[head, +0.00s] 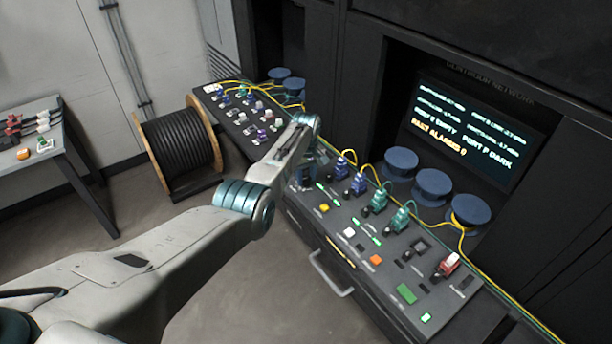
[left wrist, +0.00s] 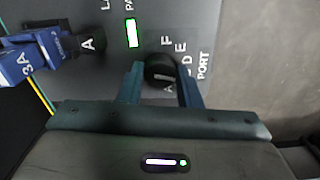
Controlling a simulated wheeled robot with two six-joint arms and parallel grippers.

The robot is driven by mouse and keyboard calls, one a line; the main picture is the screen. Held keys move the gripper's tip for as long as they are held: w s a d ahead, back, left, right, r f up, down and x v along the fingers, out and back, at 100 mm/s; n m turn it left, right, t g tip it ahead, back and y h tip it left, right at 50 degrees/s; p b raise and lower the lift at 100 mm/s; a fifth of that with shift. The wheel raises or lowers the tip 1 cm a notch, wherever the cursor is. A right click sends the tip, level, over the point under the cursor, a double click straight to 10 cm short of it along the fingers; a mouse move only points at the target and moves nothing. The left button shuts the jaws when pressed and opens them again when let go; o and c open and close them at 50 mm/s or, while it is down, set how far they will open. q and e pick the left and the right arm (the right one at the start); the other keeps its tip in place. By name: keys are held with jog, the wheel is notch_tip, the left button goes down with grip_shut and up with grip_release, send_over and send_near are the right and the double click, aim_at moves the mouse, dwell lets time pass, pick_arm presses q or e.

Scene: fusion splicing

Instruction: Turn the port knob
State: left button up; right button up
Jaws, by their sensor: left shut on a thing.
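The port knob (left wrist: 161,71) is a round black knob on the grey panel, with the letters A, D, E, F and the word PORT printed beside it in the left wrist view. My left gripper (left wrist: 159,80) is shut on it, with one teal finger on each side. In the head view my left gripper (head: 302,180) is down at the left end of the near console, and the knob is hidden there behind my arm and gripper. My right gripper is in neither view.
The console (head: 335,215) carries blue and teal connectors with yellow cables, lit green strips and coloured buttons. A lit screen (head: 465,135) stands behind it. A blue connector (left wrist: 50,48) sits left of the knob in the left wrist view. A cable drum (head: 180,150) stands on the floor.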

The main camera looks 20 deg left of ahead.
aim_at(306, 179)
pick_arm(q)
jog(key=o, duration=1)
jog(key=shift+r, duration=0.1)
jog(key=shift+r+b, duration=1.3)
jog(key=shift+r, duration=4.05)
jog(key=shift+f, duration=0.1)
